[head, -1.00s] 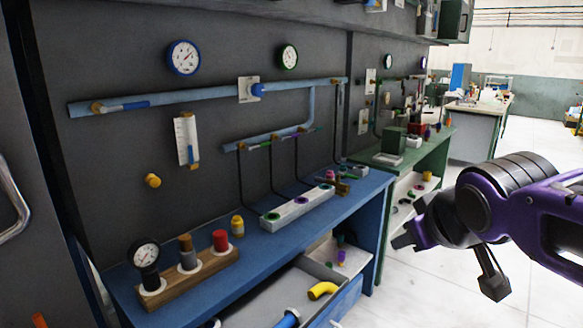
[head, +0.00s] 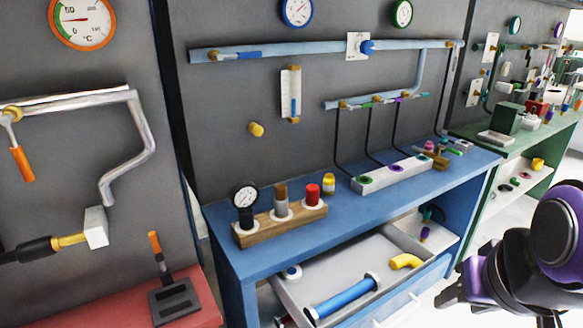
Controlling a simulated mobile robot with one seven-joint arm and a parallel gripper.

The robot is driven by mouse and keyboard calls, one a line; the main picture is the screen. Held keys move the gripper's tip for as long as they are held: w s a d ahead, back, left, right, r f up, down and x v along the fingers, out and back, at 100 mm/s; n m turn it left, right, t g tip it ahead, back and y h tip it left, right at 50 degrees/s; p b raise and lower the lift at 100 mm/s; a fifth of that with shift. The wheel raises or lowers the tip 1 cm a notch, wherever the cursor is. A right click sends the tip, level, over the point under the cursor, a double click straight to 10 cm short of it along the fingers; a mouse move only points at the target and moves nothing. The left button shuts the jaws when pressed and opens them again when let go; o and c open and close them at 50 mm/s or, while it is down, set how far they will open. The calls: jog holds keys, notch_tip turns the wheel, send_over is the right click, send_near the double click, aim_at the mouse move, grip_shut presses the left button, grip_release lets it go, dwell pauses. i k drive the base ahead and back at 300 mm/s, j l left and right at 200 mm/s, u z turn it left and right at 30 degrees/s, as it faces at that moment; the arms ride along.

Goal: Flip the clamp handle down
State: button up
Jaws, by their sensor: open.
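An orange-tipped lever (head: 155,243) stands nearly upright in a dark slotted base (head: 175,300) on the red bench at the lower left. Another orange handle (head: 22,163) hangs down from a silver pipe at the left edge. I cannot tell for sure which one is the clamp handle. My gripper (head: 447,298) is at the lower right, in front of the blue bench's right end. It is open and far from both handles. Its fingers are small and partly hidden by my wrist.
The blue bench (head: 360,226) carries a wooden block (head: 270,230) with a gauge and several fittings. Its drawer (head: 345,273) sticks out, holding a blue pipe (head: 345,297) and a yellow elbow (head: 405,261). A green bench (head: 500,155) stands beyond. Pale floor shows at right.

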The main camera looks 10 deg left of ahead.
aim_at(159, 257)
jog(key=u, duration=1.85)
jog(key=i+j, duration=0.2)
jog(key=j, duration=0.15)
jog(key=i+j, duration=0.15)
jog(key=j, duration=0.2)
jog(key=i+j, duration=0.2)
jog(key=j, duration=0.15)
jog(key=u, duration=0.05)
